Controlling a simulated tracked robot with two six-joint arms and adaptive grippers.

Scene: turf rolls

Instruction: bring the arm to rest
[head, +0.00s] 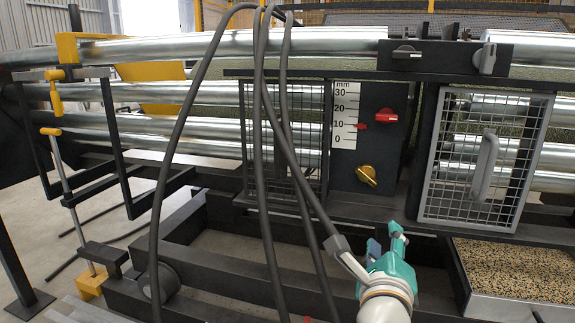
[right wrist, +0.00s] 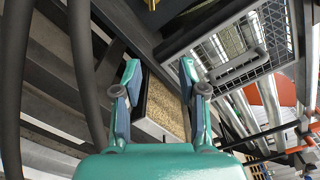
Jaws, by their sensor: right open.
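My right gripper (head: 388,243) shows at the bottom right of centre in the head view, teal with its fingers pointing up and away. In the right wrist view its two fingers (right wrist: 160,85) stand apart with nothing between them. Beyond the fingers lies the tray of speckled grains (right wrist: 165,110), with no contact that I can see. My left gripper does not show in either view.
A machine with steel rollers (head: 200,90) fills the scene. Its panel has a red knob (head: 386,115) and a yellow knob (head: 367,175). A mesh guard door (head: 483,160) stands right of it, above the grain tray (head: 515,268). Dark cables (head: 262,150) hang in front.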

